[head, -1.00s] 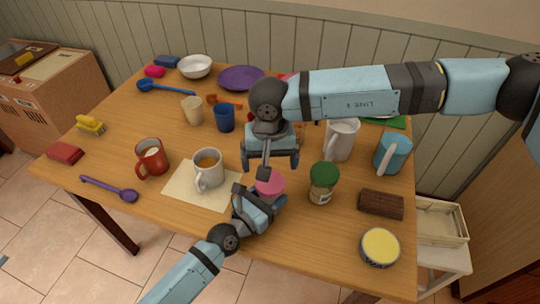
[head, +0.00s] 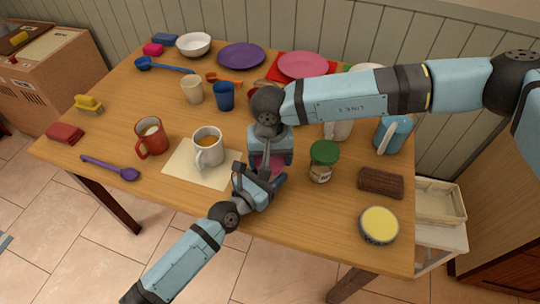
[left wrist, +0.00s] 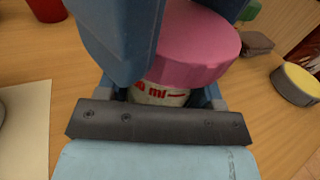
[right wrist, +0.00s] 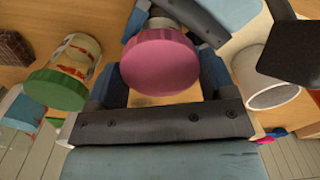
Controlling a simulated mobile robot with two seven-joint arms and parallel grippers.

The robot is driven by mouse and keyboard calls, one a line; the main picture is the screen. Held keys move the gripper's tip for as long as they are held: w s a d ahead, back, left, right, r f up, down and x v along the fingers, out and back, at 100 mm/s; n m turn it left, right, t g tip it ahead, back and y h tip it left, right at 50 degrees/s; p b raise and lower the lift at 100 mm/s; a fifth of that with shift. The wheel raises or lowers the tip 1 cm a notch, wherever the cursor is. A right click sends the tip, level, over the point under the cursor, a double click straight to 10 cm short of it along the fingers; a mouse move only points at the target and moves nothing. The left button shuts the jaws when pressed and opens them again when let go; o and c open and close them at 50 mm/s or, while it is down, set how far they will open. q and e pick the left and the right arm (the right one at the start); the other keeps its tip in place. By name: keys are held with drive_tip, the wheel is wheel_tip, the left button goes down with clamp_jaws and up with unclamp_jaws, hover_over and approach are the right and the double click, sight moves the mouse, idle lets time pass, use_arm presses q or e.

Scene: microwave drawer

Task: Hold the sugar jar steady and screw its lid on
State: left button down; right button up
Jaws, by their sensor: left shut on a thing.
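A jar with a pink lid (head: 276,166) stands near the front edge of the table; in the head view both grippers largely hide it. The left wrist view shows the pink lid (left wrist: 196,45) on top and the jar's pale body (left wrist: 158,94) with red lettering below. My left gripper (head: 262,184) is shut on the jar body from the front. My right gripper (head: 270,156) is directly above, pointing down. In the right wrist view its fingers stand open on either side of the pink lid (right wrist: 160,62); firm contact cannot be seen.
A green-lidded jar (head: 323,162) stands just right of the grippers. A white mug (head: 207,146) on a paper sheet (head: 187,172) is to the left. A brown block (head: 381,183) and yellow-topped tin (head: 379,225) lie right. The front table strip is fairly clear.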

drive_tip(key=shift+c, duration=1)
drive_tip(key=m, duration=1.1)
drive_tip(key=shift+m, duration=0.3)
drive_tip(key=m, duration=1.5)
drive_tip(key=shift+f+m, duration=0.1)
drive_tip(key=shift+m, duration=0.2)
drive_tip(key=m, duration=0.3)
drive_tip(key=shift+m, duration=0.4)
drive_tip(key=o, duration=1)
wheel_tip(320, 180, up, 12)
drive_tip(key=shift+r, duration=0.1)
